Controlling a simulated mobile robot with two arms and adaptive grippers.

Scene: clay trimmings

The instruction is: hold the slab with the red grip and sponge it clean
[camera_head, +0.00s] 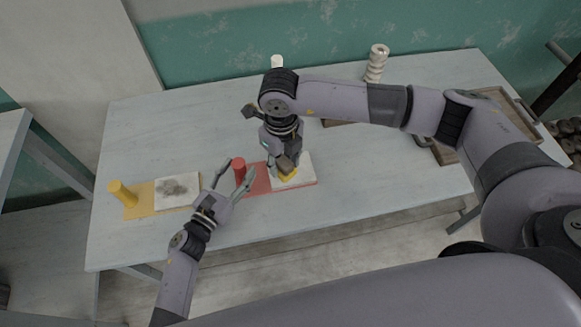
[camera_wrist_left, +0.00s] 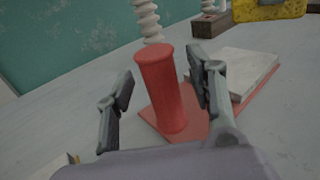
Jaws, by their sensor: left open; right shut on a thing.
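A red grip (camera_head: 239,170) stands upright on a red board (camera_head: 258,181), with a pale slab (camera_head: 304,167) on the board's right part. My left gripper (camera_head: 234,178) is open, its fingers on either side of the red grip and apart from it. In the left wrist view the red grip (camera_wrist_left: 160,90) stands between the open fingers, and the slab (camera_wrist_left: 243,72) lies behind to the right. My right gripper (camera_head: 283,164) is shut on a yellow sponge (camera_head: 288,175) over the slab; in the left wrist view the sponge (camera_wrist_left: 270,9) appears above the slab. Contact with the slab cannot be told.
A yellow grip (camera_head: 122,193) stands on a yellow board (camera_head: 146,205) with a dark-smudged slab (camera_head: 178,189) at the left. A white ribbed column (camera_head: 376,63) stands at the back. A brown tray (camera_head: 500,121) lies at the right.

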